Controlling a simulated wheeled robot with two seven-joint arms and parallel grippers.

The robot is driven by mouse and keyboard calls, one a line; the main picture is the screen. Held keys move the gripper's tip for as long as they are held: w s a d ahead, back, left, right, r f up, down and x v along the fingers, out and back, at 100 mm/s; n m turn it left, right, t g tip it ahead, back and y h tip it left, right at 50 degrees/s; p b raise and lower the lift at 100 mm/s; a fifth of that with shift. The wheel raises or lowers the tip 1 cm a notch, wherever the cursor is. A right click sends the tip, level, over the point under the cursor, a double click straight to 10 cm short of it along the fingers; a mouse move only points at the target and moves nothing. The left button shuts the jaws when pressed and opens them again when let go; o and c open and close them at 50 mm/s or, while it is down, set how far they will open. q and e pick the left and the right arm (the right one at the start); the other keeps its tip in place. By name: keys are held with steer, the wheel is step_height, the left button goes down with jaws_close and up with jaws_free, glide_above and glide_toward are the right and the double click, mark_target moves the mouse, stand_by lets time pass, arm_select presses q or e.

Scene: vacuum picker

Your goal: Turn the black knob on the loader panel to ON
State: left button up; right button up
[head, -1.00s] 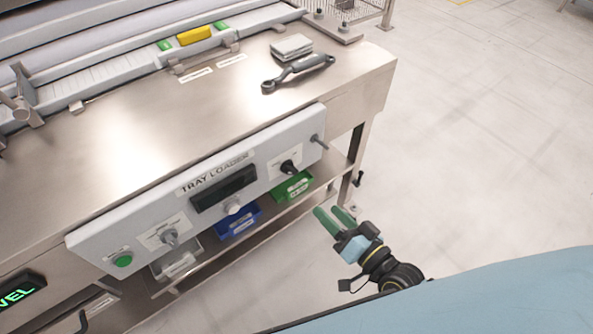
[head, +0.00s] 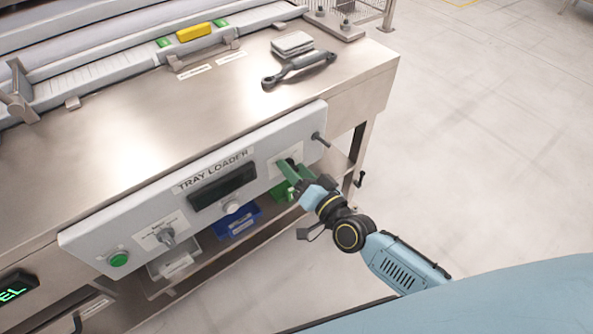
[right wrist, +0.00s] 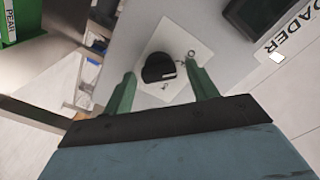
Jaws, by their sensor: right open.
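The loader panel (head: 147,212) is a pale grey plate on the bench front, lettered TRAY LOADER. The black knob (right wrist: 158,68) sits on a white label plate in the right wrist view, with small marks around it too small to read surely. In the head view my gripper hides most of the knob. My right gripper (head: 286,170) has green fingers and is at the right part of the panel. In the right wrist view its open fingers (right wrist: 163,84) stand to either side of the knob, with gaps; contact cannot be told. My left gripper is not in view.
The panel also bears a dark display (head: 222,187), a silver knob (head: 232,207), a grey switch (head: 167,237), a green button (head: 119,260) and a protruding peg (head: 320,139). Blue (head: 238,222) and green bins sit on the shelf below. A wrench-like tool (head: 298,70) lies on the bench.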

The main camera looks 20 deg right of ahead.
steer(key=c, duration=1)
